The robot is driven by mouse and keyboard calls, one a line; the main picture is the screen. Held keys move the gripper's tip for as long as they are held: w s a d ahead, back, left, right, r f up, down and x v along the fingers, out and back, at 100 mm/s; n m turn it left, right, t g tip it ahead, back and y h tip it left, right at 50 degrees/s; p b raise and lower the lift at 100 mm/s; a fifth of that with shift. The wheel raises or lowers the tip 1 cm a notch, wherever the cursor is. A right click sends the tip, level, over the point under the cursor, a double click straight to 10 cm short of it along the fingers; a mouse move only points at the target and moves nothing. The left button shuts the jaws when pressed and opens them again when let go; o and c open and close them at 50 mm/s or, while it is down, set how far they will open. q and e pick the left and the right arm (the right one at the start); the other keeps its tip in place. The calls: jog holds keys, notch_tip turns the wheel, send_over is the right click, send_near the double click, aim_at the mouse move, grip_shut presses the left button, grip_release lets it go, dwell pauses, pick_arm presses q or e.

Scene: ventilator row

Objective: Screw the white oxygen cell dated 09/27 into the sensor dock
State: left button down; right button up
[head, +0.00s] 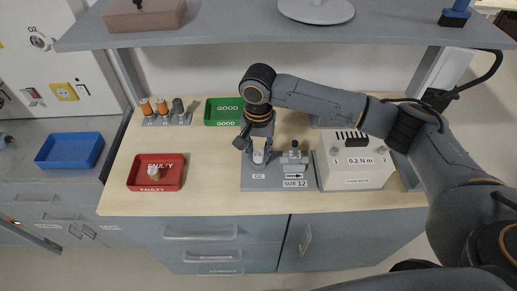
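A small white cylinder, which looks like the white oxygen cell (258,157), stands upright at the sensor dock (249,184), a grey plate marked O2 on the worktop. Its date is too small to read. My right gripper (257,148) points down from above, with its fingers at the cell's upper part. The fingers overlap the cell in this view, so I cannot tell whether they grip it. The cell's lower end and any thread are not clear. My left gripper is not in view.
A red FAULTY tray (137,183) holds a pale cell (154,172). A green GOOD tray (214,113) is behind. A rack (165,122) holds two orange cells and a dark one. A 0.2 N m box (350,181) stands right of the dock. A shelf (235,30) overhangs.

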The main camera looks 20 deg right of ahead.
grip_shut()
jog(key=shift+o, duration=0.5)
grip_release()
grip_shut()
jog(key=shift+r+p, duration=0.1)
jog(key=shift+p, duration=0.25)
jog(key=shift+m+p, duration=1)
jog(key=shift+p, duration=0.3)
jog(key=shift+m+p, duration=0.3)
jog(key=shift+p, duration=0.1)
